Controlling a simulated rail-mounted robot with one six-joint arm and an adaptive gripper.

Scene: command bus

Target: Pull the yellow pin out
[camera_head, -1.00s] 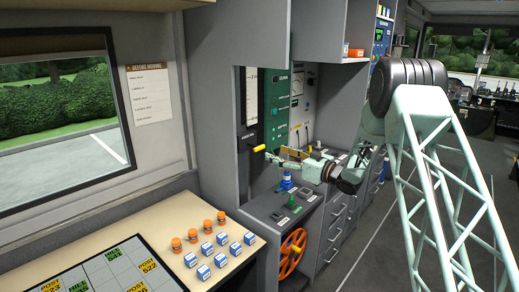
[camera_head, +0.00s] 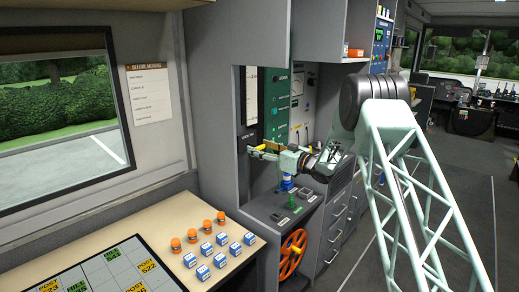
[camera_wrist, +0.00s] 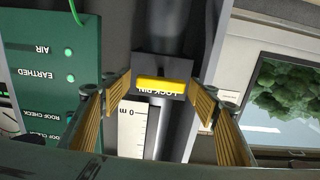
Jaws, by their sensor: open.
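The yellow pin (camera_wrist: 164,86) shows in the wrist view as a short bar across a dark block labelled LOCK PIN (camera_wrist: 175,67). In the head view the yellow pin (camera_head: 258,148) sits at the left of the grey recess, mostly covered by my gripper. My gripper (camera_wrist: 163,98) is open, with one ribbed finger on each side of the pin. A gap shows between the pin and each finger. How deep the fingertips reach around the pin is hard to tell. In the head view my gripper (camera_head: 262,150) points left at the pin.
A white scale (camera_wrist: 132,130) lies beside the pin's block. A green panel (camera_head: 277,100) stands just behind my gripper. Orange and blue-white pieces stand on the left desk (camera_head: 130,217).

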